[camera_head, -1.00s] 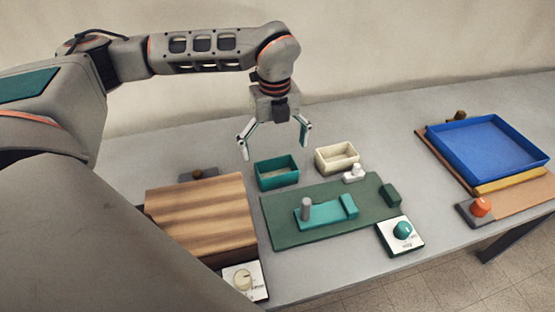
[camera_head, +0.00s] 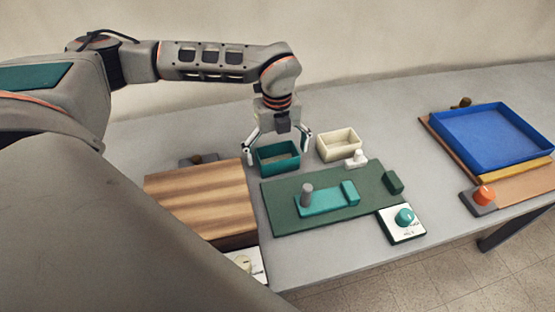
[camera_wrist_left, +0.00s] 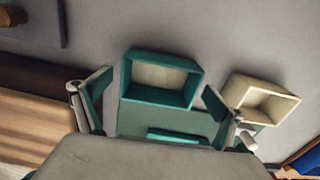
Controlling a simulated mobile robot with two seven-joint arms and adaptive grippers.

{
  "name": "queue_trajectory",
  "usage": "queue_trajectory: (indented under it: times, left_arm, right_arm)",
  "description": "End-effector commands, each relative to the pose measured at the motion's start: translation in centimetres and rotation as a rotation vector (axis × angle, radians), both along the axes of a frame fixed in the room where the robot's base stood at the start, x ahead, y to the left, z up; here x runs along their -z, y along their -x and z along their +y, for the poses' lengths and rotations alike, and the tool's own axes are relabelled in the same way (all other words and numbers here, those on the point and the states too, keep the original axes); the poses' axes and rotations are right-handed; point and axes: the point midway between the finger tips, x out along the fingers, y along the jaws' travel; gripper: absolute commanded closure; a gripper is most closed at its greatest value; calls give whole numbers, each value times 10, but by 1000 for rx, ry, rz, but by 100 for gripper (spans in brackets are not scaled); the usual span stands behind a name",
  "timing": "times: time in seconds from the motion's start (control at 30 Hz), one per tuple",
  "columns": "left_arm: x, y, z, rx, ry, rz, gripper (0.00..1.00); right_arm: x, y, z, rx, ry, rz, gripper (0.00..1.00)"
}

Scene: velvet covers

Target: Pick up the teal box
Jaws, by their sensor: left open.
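The teal box (camera_head: 268,167) is a small open-topped box standing on the grey table behind the green mat. My left gripper (camera_head: 279,151) is open and empty, pointing down, with its fingers at either side of the teal box in the head view. In the left wrist view the teal box (camera_wrist_left: 127,84) lies between and beyond the two spread fingers (camera_wrist_left: 150,102). I cannot tell whether the fingers touch it. My right gripper is not in view.
A cream box (camera_head: 339,155) stands just right of the teal box. The green mat (camera_head: 285,224) carries a teal piece with a grey post (camera_head: 307,194). A wooden block (camera_head: 200,195) is at left, a blue tray (camera_head: 491,160) at right. Bare table lies between mat and tray.

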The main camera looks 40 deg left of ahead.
Motion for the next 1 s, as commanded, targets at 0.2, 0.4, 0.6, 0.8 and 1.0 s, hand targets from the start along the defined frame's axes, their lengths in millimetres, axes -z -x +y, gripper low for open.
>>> queue_trajectory:
  times: [0.2, 0.4, 0.6, 0.8, 1.0]
  left_arm:
    - [0, 0, 0, 0, 0, 0, 46]
    - [0, 0, 0, 0, 0, 0, 47]
    - [-4, 0, 0, 0, 0, -1, 47]
    - [-23, -1, 0, -1, 1, -4, 47]
    - [-67, -1, 0, 0, 1, -7, 47]
  right_arm:
    - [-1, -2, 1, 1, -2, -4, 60]
    - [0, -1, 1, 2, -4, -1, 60]
    - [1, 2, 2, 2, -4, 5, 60]
    - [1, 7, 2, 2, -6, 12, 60]
    - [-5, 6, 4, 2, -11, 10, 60]
